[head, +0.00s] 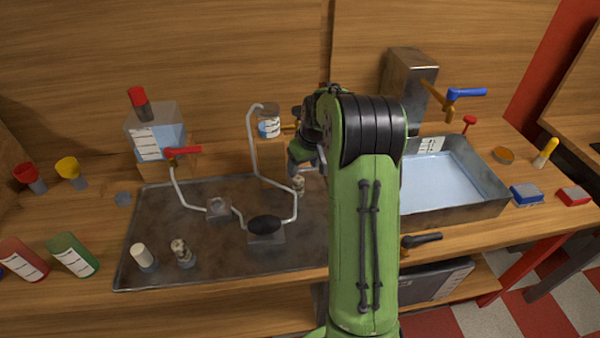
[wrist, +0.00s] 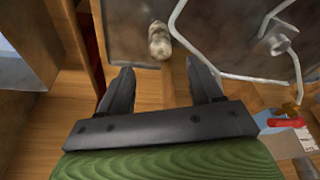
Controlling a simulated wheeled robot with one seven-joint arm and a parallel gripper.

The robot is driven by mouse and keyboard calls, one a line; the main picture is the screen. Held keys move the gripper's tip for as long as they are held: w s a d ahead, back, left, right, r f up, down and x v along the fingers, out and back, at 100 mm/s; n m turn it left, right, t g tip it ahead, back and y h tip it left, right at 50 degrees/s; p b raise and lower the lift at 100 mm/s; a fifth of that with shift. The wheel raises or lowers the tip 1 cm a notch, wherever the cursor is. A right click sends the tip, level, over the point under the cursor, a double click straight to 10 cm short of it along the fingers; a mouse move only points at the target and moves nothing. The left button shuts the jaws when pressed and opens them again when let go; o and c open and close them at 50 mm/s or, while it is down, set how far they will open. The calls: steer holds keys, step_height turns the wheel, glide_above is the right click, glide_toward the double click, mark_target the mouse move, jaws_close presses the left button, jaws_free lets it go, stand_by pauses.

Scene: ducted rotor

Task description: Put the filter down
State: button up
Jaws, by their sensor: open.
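My gripper (wrist: 162,85) is open, with nothing between its fingers in the wrist view. A small mottled grey-beige cylinder (wrist: 159,40) stands on the dark metal tray (wrist: 125,15), beyond the fingertips and apart from them. In the head view this cylinder (head: 298,186) is at the tray's right part, just below my wrist; the fingers are mostly hidden there. A similar mottled piece (head: 182,253) and a pale white cylinder (head: 143,257) stand at the tray's front left. I cannot tell for certain which of these is the filter.
Bent pipes (head: 296,207) run over the tray, with a black oval piece (head: 264,225) on a block. A water tank with a red tap (head: 182,151) stands behind left. A metal basin of water (head: 450,180) is at right, with a blue-handled tap (head: 465,93) above.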

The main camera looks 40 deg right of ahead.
steer(key=s+a+r, duration=1)
steer(key=a+r, duration=0.3)
steer(key=a, duration=0.1)
steer(key=s+a+t, duration=0.1)
steer(key=s+a, duration=0.3)
steer(key=s, duration=0.4)
steer(key=s+a+t, duration=0.1)
steer(key=s+a, duration=0.3)
steer(key=s, duration=0.5)
steer(key=shift+s+n, duration=0.3)
steer(key=shift+r, duration=0.1)
